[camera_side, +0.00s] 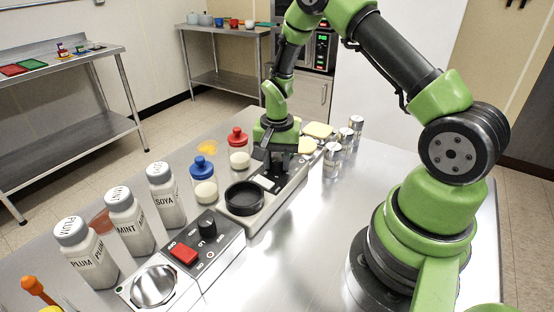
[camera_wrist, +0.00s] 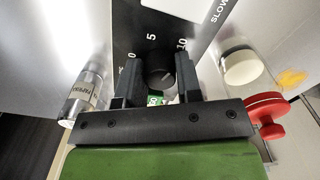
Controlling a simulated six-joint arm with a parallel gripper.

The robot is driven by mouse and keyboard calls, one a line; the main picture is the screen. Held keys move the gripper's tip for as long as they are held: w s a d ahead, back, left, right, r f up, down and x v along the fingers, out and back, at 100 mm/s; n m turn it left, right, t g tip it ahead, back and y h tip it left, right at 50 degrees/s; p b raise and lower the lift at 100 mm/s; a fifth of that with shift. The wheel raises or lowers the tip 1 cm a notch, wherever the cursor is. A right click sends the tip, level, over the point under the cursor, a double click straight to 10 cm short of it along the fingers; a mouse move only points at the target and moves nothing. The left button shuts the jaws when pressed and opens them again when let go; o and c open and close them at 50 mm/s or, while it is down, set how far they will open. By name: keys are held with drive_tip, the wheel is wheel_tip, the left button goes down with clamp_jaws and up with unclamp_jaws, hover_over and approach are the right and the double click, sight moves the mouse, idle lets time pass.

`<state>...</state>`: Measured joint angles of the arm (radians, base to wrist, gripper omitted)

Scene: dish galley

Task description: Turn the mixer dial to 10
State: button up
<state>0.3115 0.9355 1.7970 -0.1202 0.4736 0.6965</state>
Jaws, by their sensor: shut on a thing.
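The black mixer dial (camera_wrist: 160,68) shows between my fingers in the wrist view. The printed scale around it reads 0 at left, 5 at top and 10 at right. A faint light line on the dial slants up and right, toward the 10 side; I cannot tell its exact reading. My gripper (camera_wrist: 158,82) is shut on the dial, with one finger on each side. In the side view, my gripper (camera_side: 279,166) points down over the mixer's panel (camera_side: 268,183) and hides the dial.
A black round bowl (camera_side: 244,198) sits on the mixer's near end. Blue-lidded (camera_side: 203,181) and red-lidded (camera_side: 239,150) jars stand left of it. Metal cans (camera_side: 332,160) stand at right. White bottles (camera_side: 166,194) and a unit with a red button (camera_side: 184,254) are nearer the camera.

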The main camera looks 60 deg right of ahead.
sight(277, 159)
drive_tip(key=shift+m, duration=1.1)
drive_tip(key=o, duration=0.9)
drive_tip(key=shift+o, duration=0.2)
drive_tip(key=shift+r, duration=0.15)
wheel_tip(277, 159, up, 10)
drive_tip(key=shift+f, duration=0.15)
